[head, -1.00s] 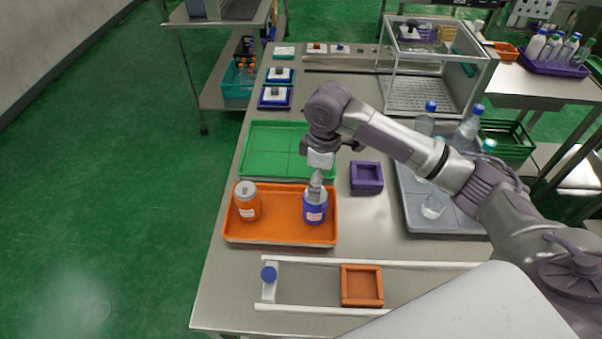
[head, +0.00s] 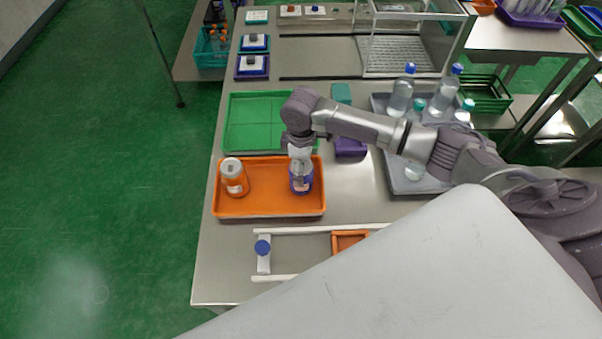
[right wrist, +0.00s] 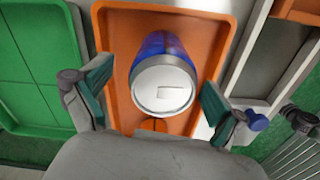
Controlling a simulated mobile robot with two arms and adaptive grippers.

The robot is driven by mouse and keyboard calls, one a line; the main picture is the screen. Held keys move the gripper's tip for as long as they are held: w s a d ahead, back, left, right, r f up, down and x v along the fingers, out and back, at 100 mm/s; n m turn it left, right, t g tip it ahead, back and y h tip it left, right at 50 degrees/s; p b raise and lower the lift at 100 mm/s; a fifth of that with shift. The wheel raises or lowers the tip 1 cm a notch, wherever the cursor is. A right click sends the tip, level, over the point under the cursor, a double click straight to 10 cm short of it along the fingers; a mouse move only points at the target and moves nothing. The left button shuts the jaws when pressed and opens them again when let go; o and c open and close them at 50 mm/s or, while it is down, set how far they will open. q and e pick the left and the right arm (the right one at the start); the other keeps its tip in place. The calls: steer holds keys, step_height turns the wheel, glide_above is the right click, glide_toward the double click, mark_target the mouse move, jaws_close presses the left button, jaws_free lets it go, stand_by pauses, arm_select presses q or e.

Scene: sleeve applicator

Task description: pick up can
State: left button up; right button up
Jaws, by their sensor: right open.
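A blue can (head: 301,186) with a pale top stands in the right part of the orange tray (head: 265,208). An orange can (head: 234,178) with a pale lid stands in the left part of that tray. My right gripper (head: 300,164) is directly above the blue can and hides its top in the head view. In the right wrist view the blue can (right wrist: 163,72) lies between the two open fingers of my right gripper (right wrist: 156,80), with its pale top toward the camera. I see no firm contact. My left gripper is not in view.
A green tray (head: 240,122) lies behind the orange tray. A purple box (head: 350,148) and a grey tray (head: 398,184) with several bottles are to the right.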

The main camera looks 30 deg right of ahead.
steer(key=shift+s+a+f, duration=0.1)
steer(key=shift+s+f, duration=0.1)
steer(key=shift+f, duration=1)
steer(key=shift+w+f, duration=0.1)
steer(key=shift+f, duration=0.4)
steer(key=c, duration=1.6)
steer(key=shift+r, duration=0.1)
